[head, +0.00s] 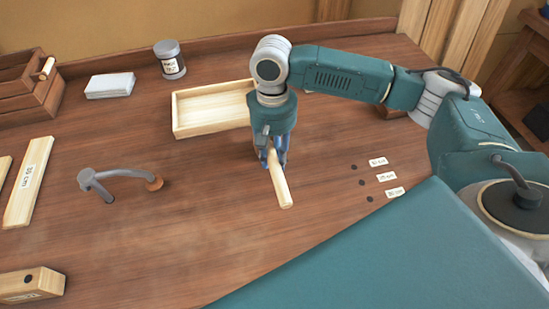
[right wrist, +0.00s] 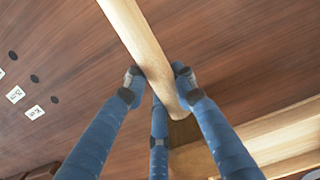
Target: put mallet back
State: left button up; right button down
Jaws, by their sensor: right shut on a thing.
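My right gripper (head: 273,158) is shut on a pale wooden bar, which looks like the mallet's handle (head: 281,185). It holds the bar over the middle of the workbench, with one end sticking out toward the front. In the right wrist view the blue fingers (right wrist: 155,85) close around the handle (right wrist: 140,40), which runs out of the picture at the top. I cannot make out a mallet head. A darker brown patch lies beyond the handle's lower end, and I cannot tell what it is. My left gripper is not in view.
A pale open tray (head: 180,118) stands just behind the gripper. A brown crate (head: 22,100) with a short handle sticking out stands at the left. A metal hook (head: 122,175) rises from the bench. Labelled holes (head: 362,182) lie at right. The bench's front middle is clear.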

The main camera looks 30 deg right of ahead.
jog(key=shift+f, duration=0.25)
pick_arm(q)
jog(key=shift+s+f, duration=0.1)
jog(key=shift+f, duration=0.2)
pick_arm(e)
jog(key=shift+r, duration=0.1)
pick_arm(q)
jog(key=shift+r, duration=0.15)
pick_arm(e)
jog(key=shift+f, duration=0.45)
jog(key=c, duration=1.3)
grip_release()
jog(key=shift+c, duration=0.2)
jog(key=shift+s, duration=0.1)
notch_tip(320, 180, up, 8)
jog(key=p, duration=1.1)
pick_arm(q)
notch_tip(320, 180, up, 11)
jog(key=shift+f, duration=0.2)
pick_arm(e)
jog(key=shift+f, duration=0.1)
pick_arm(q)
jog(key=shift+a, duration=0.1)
